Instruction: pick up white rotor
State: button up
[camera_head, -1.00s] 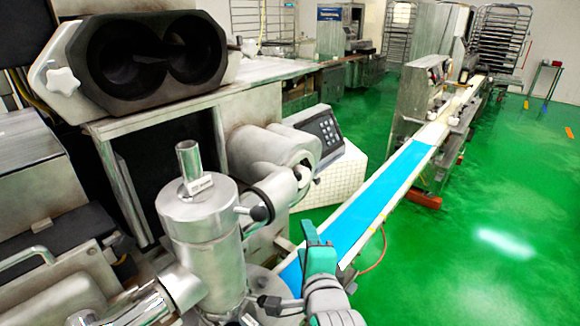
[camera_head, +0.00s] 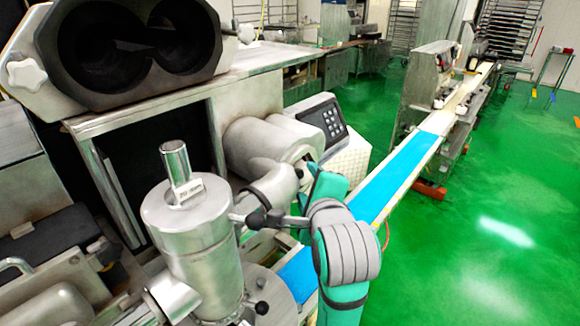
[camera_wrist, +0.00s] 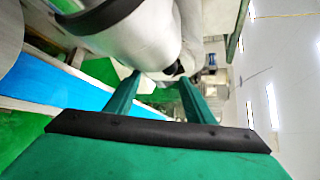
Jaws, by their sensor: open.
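I cannot make out for certain a white rotor in either view. A white star-shaped knob (camera_head: 27,75) sits on the dark twin-bore housing (camera_head: 140,48) at the upper left of the head view. My gripper (camera_head: 322,180) is far to the right of that knob, close to the metal pipe elbow (camera_head: 275,188). In the wrist view my gripper (camera_wrist: 160,85) has its two green fingers apart, with nothing held between them. A grey metal cylinder (camera_wrist: 140,38) with a dark end lies just beyond the fingertips; I cannot tell whether they touch.
A steel hopper cylinder (camera_head: 192,240) stands left of my arm, with black-knobbed handles beside it. A keypad panel (camera_head: 325,122) is behind my gripper. The blue conveyor belt (camera_head: 400,180) runs to the back right. The green floor (camera_head: 500,260) on the right is clear.

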aim_at(300, 164)
jog(key=shift+x, duration=2.9)
jog(key=c, duration=1)
jog(key=shift+d+r, duration=0.1)
jog(key=shift+r, duration=0.05)
